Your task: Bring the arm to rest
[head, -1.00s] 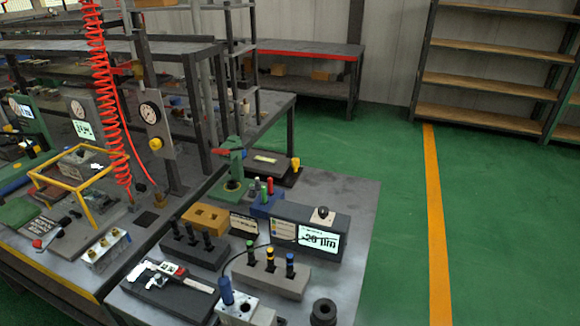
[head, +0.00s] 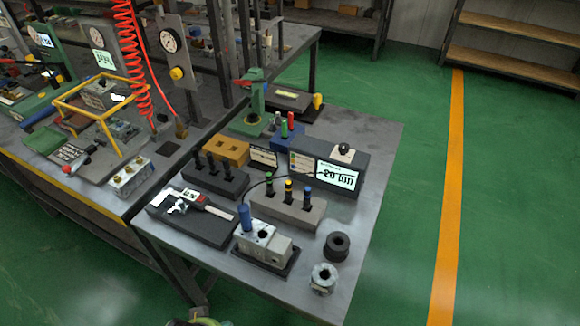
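Neither of my grippers shows in the head view. A small rounded shape at the bottom edge is cut off, and I cannot tell what it is. On the workbench (head: 375,140), a metal valve block (head: 266,243) with a blue plug (head: 246,217) standing in it sits on a dark base near the front. A caliper (head: 205,200) lies on a dark block to its left. Nothing is seen being held.
A dark ring (head: 337,246) and a metal ring (head: 323,278) stand at the bench's front right. Behind are a grey plug holder (head: 288,210), a gauge box with display (head: 337,177) and a green press (head: 251,110). A red coiled hose (head: 131,60) hangs left. Green floor right is clear.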

